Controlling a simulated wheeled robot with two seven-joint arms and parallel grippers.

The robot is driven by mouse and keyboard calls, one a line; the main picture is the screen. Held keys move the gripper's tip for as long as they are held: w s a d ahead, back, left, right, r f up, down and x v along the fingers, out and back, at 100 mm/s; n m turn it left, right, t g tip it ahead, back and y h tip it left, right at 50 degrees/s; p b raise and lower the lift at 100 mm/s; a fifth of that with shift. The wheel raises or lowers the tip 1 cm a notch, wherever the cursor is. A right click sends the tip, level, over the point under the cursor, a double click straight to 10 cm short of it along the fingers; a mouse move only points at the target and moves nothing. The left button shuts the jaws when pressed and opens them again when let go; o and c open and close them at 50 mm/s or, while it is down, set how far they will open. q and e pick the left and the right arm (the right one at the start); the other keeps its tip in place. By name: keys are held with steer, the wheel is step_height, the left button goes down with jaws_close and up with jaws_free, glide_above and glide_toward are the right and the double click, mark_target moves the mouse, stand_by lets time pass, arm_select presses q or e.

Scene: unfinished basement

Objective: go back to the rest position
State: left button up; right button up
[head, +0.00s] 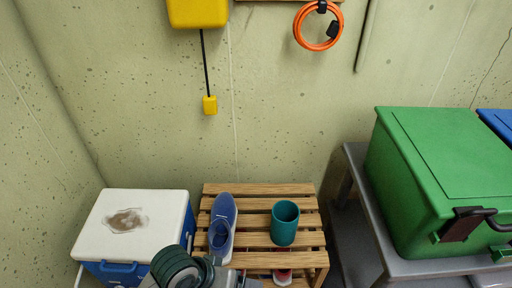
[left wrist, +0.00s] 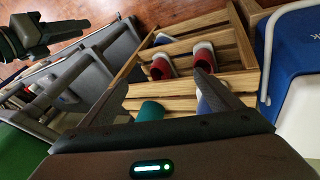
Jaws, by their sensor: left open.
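My left arm (head: 180,268) comes in at the bottom of the head view, in front of the wooden slatted rack; its fingertips are not clear there. In the left wrist view my left gripper (left wrist: 167,66) is open, with nothing between its fingers. Beyond them are the rack (left wrist: 222,83) and a pair of red and white shoes (left wrist: 162,67) on its lower level. A dark jointed part at the upper left of that view (left wrist: 45,38) looks like my right arm; its jaw state is unclear. The right gripper is not in the head view.
A blue shoe (head: 222,225) and a teal cup (head: 285,222) stand on the rack's top (head: 258,190). A white-lidded blue cooler (head: 165,205) is to the left. A green box (head: 440,170) sits on a grey shelf (head: 356,165) to the right. A concrete wall is behind.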

arm_select(q)
steer(key=s+a+f+y, duration=0.25)
steer(key=s+a, duration=0.35)
steer(key=a, duration=0.3)
steer(key=s+a+f+y, duration=0.2)
steer(key=s+a+f, duration=0.2)
steer(key=s+a, duration=0.35)
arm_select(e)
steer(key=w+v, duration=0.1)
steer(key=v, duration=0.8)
arm_select(q)
step_height(320, 180, down, 27)
steer(key=w+d+t+h+p, duration=0.1)
steer(key=w+d+t+p, duration=0.1)
steer(key=p, duration=0.4)
steer(key=shift+w+d+t+p, duration=0.3)
steer(key=shift+d+p, duration=0.1)
steer(key=shift+d, duration=0.05)
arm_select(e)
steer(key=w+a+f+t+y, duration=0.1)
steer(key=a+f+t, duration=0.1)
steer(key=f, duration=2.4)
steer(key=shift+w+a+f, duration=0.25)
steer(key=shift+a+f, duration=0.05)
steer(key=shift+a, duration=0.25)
arm_select(q)
steer(key=shift+r, duration=0.15)
steer(key=shift+c, duration=0.4)
